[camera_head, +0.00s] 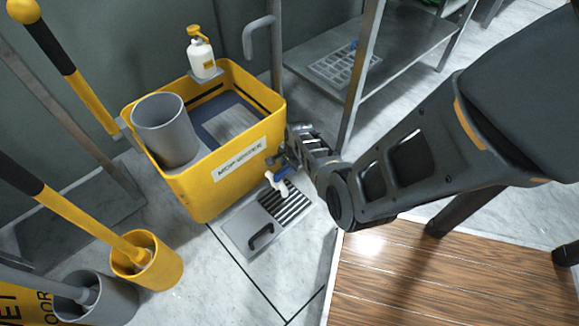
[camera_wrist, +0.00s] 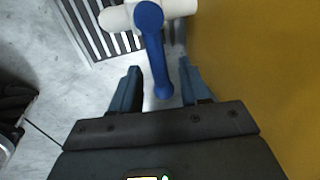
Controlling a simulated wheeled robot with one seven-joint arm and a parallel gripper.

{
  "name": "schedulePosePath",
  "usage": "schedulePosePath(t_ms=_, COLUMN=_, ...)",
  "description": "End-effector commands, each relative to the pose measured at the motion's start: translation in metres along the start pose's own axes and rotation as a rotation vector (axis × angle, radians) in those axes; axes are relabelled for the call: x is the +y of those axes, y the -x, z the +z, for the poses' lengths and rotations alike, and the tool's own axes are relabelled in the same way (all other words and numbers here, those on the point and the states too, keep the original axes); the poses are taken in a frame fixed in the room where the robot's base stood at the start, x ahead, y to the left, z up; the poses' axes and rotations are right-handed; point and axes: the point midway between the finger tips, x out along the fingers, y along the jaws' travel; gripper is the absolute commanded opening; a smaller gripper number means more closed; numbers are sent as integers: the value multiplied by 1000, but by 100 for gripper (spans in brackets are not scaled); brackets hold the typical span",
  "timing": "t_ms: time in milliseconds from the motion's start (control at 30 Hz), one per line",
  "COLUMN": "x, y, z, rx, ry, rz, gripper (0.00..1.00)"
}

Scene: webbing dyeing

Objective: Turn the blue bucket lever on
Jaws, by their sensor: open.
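The blue lever (camera_head: 283,172) sits on a white spigot (camera_head: 276,183) low on the right front side of the yellow bucket (camera_head: 215,180). In the wrist view the blue lever (camera_wrist: 154,50) runs from the white spigot (camera_wrist: 120,18) down towards my gripper (camera_wrist: 159,72). Its lower end lies between my two open fingers, with a visible gap on each side. It is not clear whether either finger touches it. In the head view my gripper (camera_head: 278,158) is beside the bucket's right front corner, close to the lever, and partly hidden by my wrist.
A grey floor tray with a slotted grate (camera_head: 293,208) lies below the spigot. A grey container (camera_head: 165,130) and a white bottle (camera_head: 201,58) are at the bucket's top. A metal shelf (camera_head: 410,40) is behind right.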

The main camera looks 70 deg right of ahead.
Motion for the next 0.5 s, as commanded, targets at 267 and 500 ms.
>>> schedulePosePath(t_ms=267, x=0, y=0, z=0, rx=0, ry=0, rz=0, gripper=29)
schedulePosePath(t_ms=500, x=0, y=0, z=0, rx=0, ry=0, rz=0, gripper=6)
